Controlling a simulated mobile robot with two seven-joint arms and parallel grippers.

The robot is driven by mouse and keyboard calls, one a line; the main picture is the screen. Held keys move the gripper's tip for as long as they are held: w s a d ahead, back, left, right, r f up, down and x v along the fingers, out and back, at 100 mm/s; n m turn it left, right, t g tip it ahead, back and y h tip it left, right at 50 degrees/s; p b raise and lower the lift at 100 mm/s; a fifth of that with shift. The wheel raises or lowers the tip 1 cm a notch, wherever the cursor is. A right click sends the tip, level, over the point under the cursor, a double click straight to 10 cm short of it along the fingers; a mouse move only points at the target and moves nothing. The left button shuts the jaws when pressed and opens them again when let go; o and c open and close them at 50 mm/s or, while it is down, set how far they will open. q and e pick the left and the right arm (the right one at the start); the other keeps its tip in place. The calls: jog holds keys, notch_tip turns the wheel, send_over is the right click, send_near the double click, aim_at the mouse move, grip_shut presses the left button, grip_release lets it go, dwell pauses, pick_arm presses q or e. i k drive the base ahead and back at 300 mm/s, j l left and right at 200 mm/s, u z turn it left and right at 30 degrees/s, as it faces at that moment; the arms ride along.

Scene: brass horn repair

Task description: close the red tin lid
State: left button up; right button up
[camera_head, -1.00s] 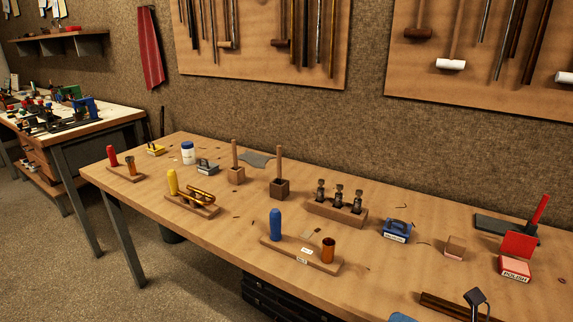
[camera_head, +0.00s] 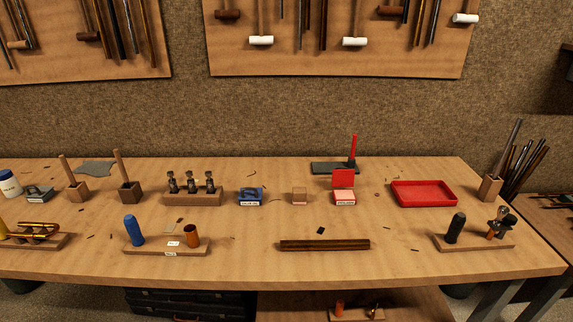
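The red tin (camera_head: 344,197) stands on the workbench right of centre, with a white label on its front that reads like POLISH. Its red lid (camera_head: 343,178) stands upright at the back edge, so the tin is open and a pale filling shows. Neither of my grippers shows in the head view.
A dark plate (camera_head: 328,168) with a red-handled tool (camera_head: 353,148) is behind.

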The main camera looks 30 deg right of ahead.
aim_at(342, 177)
jog(key=z, duration=1.3)
